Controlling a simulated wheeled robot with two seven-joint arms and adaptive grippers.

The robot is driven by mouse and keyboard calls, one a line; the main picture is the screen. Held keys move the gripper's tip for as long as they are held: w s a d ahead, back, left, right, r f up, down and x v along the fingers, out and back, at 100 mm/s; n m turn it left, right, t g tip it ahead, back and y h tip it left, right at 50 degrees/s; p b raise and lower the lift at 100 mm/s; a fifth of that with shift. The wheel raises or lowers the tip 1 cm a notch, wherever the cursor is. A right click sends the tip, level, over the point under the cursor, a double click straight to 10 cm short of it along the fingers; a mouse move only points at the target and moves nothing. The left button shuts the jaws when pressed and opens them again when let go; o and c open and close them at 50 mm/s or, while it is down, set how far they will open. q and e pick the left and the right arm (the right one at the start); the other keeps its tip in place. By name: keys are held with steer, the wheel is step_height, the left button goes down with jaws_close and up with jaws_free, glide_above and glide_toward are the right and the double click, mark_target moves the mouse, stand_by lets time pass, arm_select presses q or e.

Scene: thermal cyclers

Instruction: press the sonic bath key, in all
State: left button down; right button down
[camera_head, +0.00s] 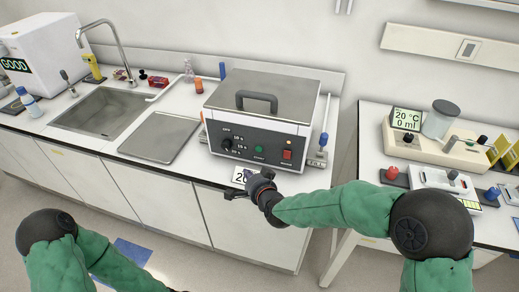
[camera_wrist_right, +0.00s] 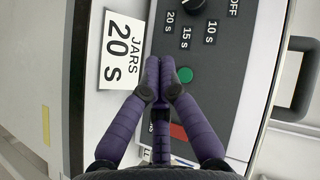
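The sonic bath (camera_head: 262,100) stands on the counter with its grey lid shut. Its dark front panel holds a black knob (camera_head: 227,144), a round green key (camera_head: 259,149) and a red switch (camera_head: 287,154). In the right wrist view the green key (camera_wrist_right: 185,75) shows just right of my fingertips. The knob (camera_wrist_right: 193,4) is cut by the top edge; labels read OFF, 10 s, 15 s and 20 s. My right gripper (camera_head: 266,184) is in front of the panel. Its fingers (camera_wrist_right: 161,72) are together and empty; contact with the panel cannot be told. My left gripper is out of frame.
A white card (camera_wrist_right: 121,50) reading "JARS 20 s" lies before the bath. A sink (camera_head: 102,113) and a grey plate (camera_head: 160,138) are to the left. A side table at right holds a water bath (camera_head: 440,149) and other devices. A blue-capped bottle (camera_head: 322,145) stands right of the bath.

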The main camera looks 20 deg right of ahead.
mark_target(259, 149)
steer(key=w+d+b, duration=0.1)
steer(key=w, duration=0.1)
steer(key=w+d+b, duration=0.1)
steer(key=w+d, duration=0.1)
steer(key=w, duration=0.1)
steer(key=w+d+b, duration=0.1)
steer(key=w+d, duration=0.1)
steer(key=shift+w+b, duration=0.15)
steer(key=shift+b, duration=0.25)
stand_by(1.5)
steer(key=shift+w+d+b, duration=0.2)
steer(key=shift+w+b, duration=0.15)
steer(key=shift+b, duration=0.2)
